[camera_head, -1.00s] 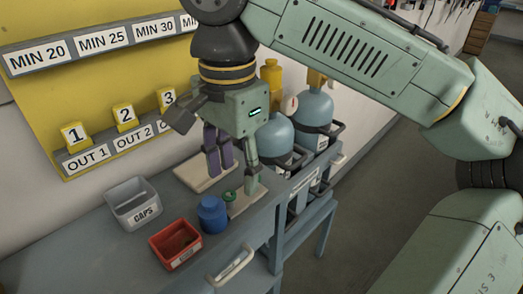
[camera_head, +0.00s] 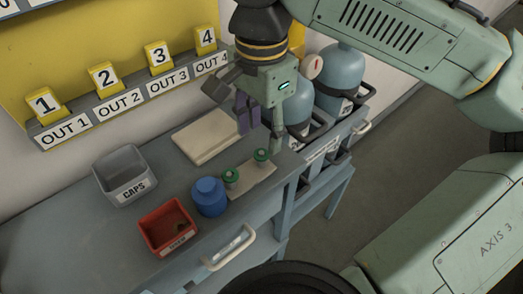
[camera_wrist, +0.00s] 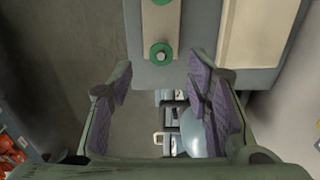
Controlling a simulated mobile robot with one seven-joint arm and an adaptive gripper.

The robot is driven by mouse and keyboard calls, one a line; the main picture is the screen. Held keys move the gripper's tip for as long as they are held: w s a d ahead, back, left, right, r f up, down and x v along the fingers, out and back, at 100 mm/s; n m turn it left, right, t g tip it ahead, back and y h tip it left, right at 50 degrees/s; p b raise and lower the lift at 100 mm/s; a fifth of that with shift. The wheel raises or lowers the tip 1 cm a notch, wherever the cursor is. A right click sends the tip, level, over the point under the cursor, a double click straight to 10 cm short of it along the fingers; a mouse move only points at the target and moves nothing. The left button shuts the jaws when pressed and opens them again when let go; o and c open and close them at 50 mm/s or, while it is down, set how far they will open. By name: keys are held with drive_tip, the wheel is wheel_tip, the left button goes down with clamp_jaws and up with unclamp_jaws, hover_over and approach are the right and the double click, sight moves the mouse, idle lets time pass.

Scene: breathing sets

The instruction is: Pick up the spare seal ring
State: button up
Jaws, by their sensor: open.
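Two green seal rings sit on a narrow beige stand (camera_head: 253,183) at the bench's right end, a nearer-left ring (camera_head: 231,175) and a farther-right ring (camera_head: 261,155). I cannot tell which is the spare. In the wrist view one green ring (camera_wrist: 161,54) lies around a metal post, just ahead of the gap between my fingertips; the other ring (camera_wrist: 162,2) is cut by the top edge. My gripper (camera_head: 260,128) is open and empty, beside the farther ring in the head view. Its purple-padded fingers spread wide in the wrist view (camera_wrist: 162,74).
A blue jar (camera_head: 209,197), a red bin (camera_head: 168,228) and a grey CAPS bin (camera_head: 124,176) stand left of the stand. A pale flat board (camera_head: 207,137) lies behind it. Blue cylinders (camera_head: 340,75) stand in a rack at the right, close to my gripper.

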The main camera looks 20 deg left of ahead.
sight(262, 152)
drive_tip(key=shift+w+f, duration=0.1)
drive_tip(key=shift+f, duration=2.05)
drive_tip(key=shift+f, duration=0.25)
drive_tip(key=c, duration=0.8)
